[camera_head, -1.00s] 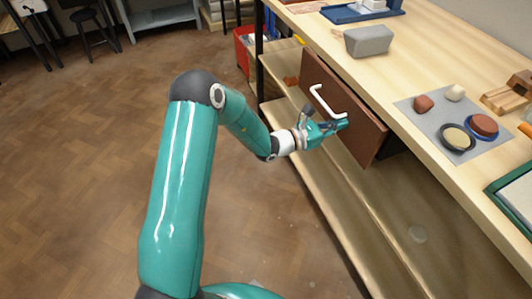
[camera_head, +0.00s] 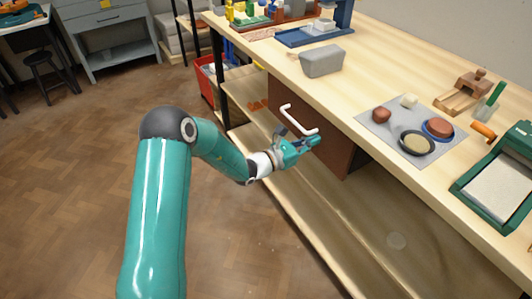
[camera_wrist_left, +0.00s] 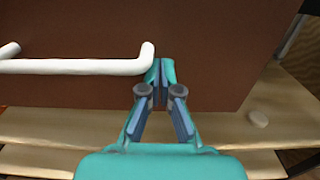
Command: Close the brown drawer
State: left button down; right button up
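The brown drawer (camera_head: 338,150) is under the wooden bench top and stands a little out from the bench, with a dark gap at its right side. Its white bar handle (camera_head: 298,119) is on the front. The drawer front (camera_wrist_left: 90,25) fills much of the left wrist view, with the handle (camera_wrist_left: 75,66) at the left. My left gripper (camera_head: 314,141) is at the drawer front, just beside the handle's right end. In the left wrist view its fingertips (camera_wrist_left: 160,72) come together with nothing between them. They look against or very near the front; exact contact is unclear. My right gripper is out of view.
A grey block (camera_head: 322,61) and a grey mat (camera_head: 374,124) with small pieces and dishes lie on the bench top (camera_head: 395,75). A lower shelf (camera_head: 330,235) runs below the drawer. A red bin (camera_head: 205,82) stands farther back. The floor at left is clear.

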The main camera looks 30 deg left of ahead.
pick_arm(q)
jog(key=v, duration=1.3)
jog(key=shift+s+a+f, duration=0.15)
jog(key=shift+s+a, duration=0.1)
jog(key=shift+s, duration=0.1)
